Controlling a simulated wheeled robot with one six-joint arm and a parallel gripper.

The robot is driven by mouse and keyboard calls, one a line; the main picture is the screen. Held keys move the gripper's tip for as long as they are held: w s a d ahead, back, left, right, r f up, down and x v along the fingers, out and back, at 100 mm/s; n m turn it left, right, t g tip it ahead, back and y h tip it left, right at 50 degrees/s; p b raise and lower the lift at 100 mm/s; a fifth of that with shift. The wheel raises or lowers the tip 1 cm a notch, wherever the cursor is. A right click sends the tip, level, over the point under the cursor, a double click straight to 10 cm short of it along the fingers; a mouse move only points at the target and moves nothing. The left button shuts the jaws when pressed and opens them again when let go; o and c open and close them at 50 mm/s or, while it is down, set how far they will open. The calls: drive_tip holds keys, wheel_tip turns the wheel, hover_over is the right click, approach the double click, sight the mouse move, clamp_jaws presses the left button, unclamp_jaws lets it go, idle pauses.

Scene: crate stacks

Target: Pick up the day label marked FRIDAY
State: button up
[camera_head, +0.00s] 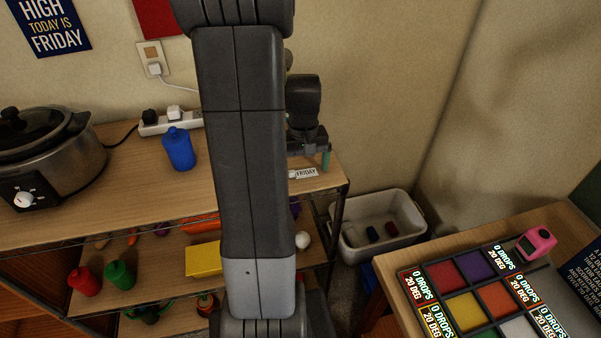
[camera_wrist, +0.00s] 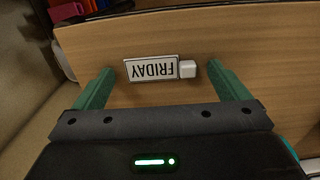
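The FRIDAY label (camera_wrist: 151,69) is a small white plate with dark letters and a white block at one end. It lies on the wooden shelf top, upside down in the wrist view. In the head view the label (camera_head: 305,173) lies near the shelf's right front corner. My gripper (camera_wrist: 157,78) is open, with its green fingers apart on either side of the label. Neither finger visibly touches it. In the head view my gripper (camera_head: 325,160) is partly hidden behind my arm, just above the label.
A blue bottle (camera_head: 178,149), a slow cooker (camera_head: 48,160) and a power strip (camera_head: 170,122) stand on the same shelf top. A pale bin (camera_head: 357,249) is on the floor to the right. A table with a coloured grid tray (camera_head: 413,269) is at lower right.

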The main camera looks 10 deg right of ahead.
drive_tip(key=c, duration=0.9)
drive_tip(key=shift+r, duration=0.1)
